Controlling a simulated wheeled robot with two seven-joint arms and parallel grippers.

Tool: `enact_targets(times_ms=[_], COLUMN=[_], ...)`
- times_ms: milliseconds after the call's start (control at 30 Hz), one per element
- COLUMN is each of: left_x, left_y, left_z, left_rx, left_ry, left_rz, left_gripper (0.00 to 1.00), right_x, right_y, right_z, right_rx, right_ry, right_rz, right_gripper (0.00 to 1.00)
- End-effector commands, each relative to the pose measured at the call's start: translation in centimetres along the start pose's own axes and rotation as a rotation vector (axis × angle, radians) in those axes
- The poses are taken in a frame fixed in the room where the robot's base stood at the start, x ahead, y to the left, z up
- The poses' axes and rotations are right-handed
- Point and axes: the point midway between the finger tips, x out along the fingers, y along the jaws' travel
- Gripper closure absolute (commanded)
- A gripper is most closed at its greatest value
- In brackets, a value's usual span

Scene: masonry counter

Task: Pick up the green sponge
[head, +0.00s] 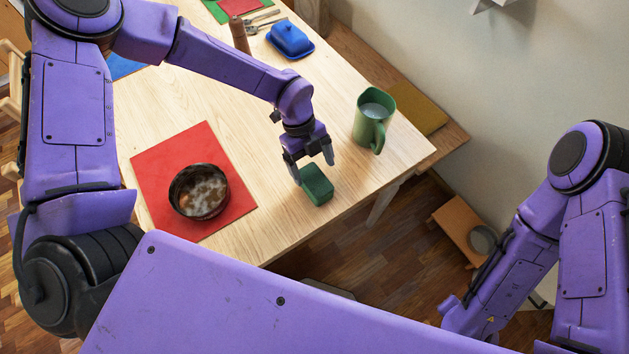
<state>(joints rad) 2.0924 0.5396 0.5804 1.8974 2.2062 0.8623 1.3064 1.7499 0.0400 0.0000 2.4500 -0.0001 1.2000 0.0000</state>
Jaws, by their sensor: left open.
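The green sponge (317,186) is a small dark green block on the wooden table, close to its front right edge. My left gripper (313,172) points down just above and behind the sponge. Its two grey fingers are apart, and I see nothing held between them. The left fingertip overlaps the sponge's upper left side in the picture; I cannot tell whether it touches. My right arm shows at the lower right, away from the table, but its gripper is out of the picture.
A green mug (366,127) stands right of the sponge. A dark bowl (199,191) with food sits on a red mat (160,157) to the left. A blue butter dish (290,39) and a brown mill (240,36) stand farther back. Bare table (262,205) lies between mat and sponge.

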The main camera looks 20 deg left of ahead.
Motion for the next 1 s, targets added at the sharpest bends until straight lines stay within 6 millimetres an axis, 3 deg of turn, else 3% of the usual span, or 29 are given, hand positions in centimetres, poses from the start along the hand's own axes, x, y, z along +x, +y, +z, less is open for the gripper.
enact_targets(times_ms=[133, 300, 1000], left_x=[2.3, 4.5, 5.1], left_y=[0.8, 0.6, 0.6], left_z=[-0.6, -0.3, 0.0], left_rx=[0.001, 0.000, -0.002], left_ry=[0.001, 0.000, 0.000], left_rz=[0.008, 0.002, 0.001], left_gripper=[0.12, 0.12, 0.12], right_x=[-1.9, -1.9, -1.4], right_y=[0.2, 0.2, 0.1], right_z=[-0.8, -0.8, -0.6], right_rx=[0.000, 0.000, 0.000], right_ry=[0.000, 0.000, 0.000], right_rz=[0.000, 0.000, 0.000], right_gripper=[0.57, 0.57, 0.57])
